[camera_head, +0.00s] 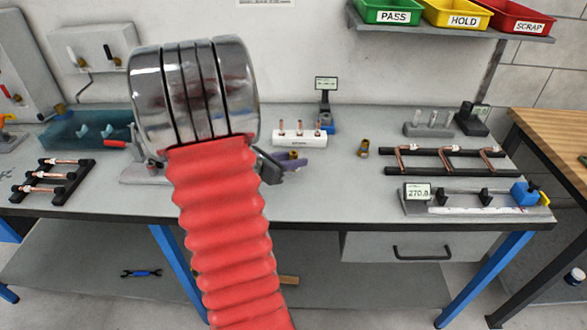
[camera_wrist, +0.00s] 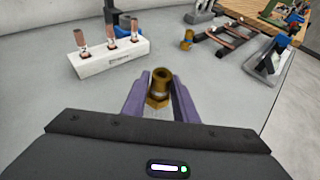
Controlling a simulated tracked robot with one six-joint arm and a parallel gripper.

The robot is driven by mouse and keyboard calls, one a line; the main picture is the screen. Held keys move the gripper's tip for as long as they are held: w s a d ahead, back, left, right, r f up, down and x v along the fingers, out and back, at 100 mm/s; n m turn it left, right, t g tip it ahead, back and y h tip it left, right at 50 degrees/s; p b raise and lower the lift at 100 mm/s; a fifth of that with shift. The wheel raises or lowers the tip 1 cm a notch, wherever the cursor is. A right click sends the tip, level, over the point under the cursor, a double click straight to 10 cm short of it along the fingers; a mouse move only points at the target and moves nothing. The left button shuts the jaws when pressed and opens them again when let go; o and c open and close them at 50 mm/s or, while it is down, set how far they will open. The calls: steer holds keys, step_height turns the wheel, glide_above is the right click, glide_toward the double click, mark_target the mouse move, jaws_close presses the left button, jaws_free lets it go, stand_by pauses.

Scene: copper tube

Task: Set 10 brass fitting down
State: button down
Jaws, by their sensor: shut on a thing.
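A brass fitting (camera_wrist: 159,86) stands upright between the two purple fingers of my gripper (camera_wrist: 160,100) in the wrist view. The fingers are shut on its lower part. In the head view my gripper (camera_head: 290,165) is over the bench, partly hidden by my arm, and a little of the held fitting (camera_head: 294,155) shows. I cannot tell whether its base touches the bench. A second brass fitting (camera_head: 363,147) stands alone on the bench to the right; it also shows beyond my gripper in the wrist view (camera_wrist: 187,41).
A white block (camera_head: 291,139) with several copper pieces stands just behind my gripper. A black rack (camera_head: 437,171) with bent copper tubes and a gauge (camera_head: 417,193) reading about 270 lie to the right. The grey bench (camera_head: 345,185) is clear between them. Three bins hang above.

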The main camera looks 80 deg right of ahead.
steer(key=shift+f, duration=1.85)
steer(key=shift+f, duration=0.15)
steer(key=c, duration=1.4)
jaws_free()
steer(key=shift+w+a+r, duration=0.1)
steer(key=shift+r, duration=0.1)
steer(key=v, duration=1)
steer(key=shift+w+r, duration=0.1)
steer(key=shift+r, duration=0.05)
steer(key=shift+v, duration=0.75)
